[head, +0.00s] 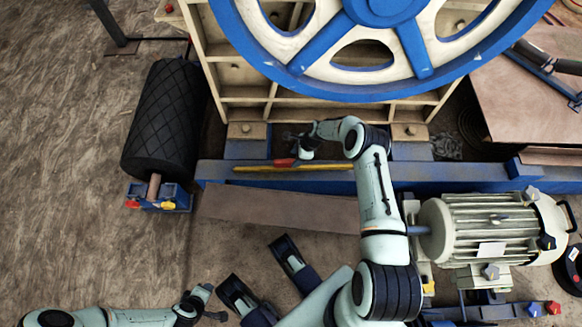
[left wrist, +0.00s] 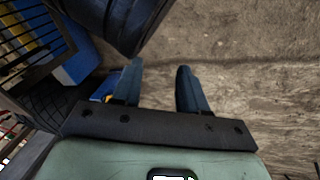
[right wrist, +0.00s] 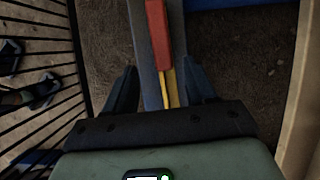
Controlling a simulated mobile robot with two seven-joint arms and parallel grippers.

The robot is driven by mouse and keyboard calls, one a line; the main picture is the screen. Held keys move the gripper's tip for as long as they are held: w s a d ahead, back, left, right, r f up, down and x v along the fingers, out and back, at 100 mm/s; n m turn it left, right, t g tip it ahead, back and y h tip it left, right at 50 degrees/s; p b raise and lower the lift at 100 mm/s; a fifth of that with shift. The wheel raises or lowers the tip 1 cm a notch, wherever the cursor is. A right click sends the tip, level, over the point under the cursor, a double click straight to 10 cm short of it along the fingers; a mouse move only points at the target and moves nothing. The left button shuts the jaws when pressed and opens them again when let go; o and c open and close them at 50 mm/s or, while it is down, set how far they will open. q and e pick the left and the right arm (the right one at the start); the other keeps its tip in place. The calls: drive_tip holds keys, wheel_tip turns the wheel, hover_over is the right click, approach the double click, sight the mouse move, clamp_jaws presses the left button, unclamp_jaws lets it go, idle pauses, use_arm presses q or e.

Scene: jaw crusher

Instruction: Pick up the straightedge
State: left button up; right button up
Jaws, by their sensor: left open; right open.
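A long thin yellow bar (head: 310,168), which looks like the straightedge, lies along the blue beam below the big wheel. A red piece (head: 284,162) shows at its upper edge. In the right wrist view the red piece (right wrist: 157,35) and a yellow strip (right wrist: 171,88) line up with the gap between my fingers; contact cannot be told. My right gripper (head: 292,144) is open beside the bar; in its own view the fingers (right wrist: 160,88) stand apart. My left gripper (head: 210,302) is open and empty at the lower left, low in the head view, also seen in its wrist view (left wrist: 155,85).
A blue beam (head: 215,172) crosses the scene under the cream frame and blue-rimmed wheel (head: 390,85). A black ridged roller (head: 163,118) stands at left, a grey motor (head: 490,230) at right. A brown plate (head: 280,208) lies in front. The far-left floor is clear.

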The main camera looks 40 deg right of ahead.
sight(292, 161)
drive_tip(key=b+x, duration=0.2)
drive_tip(key=x, duration=0.3)
drive_tip(key=shift+w+d, duration=0.1)
drive_tip(key=shift+w, duration=0.05)
use_arm(q)
drive_tip(key=shift+g, duration=0.8)
drive_tip(key=s+f, duration=0.2)
drive_tip(key=s, duration=0.1)
drive_tip(key=s+f, duration=0.1)
drive_tip(key=shift+s+a+f, duration=0.25)
drive_tip(key=shift+a+f, duration=0.1)
drive_tip(key=shift+f, duration=0.05)
use_arm(e)
clamp_jaws()
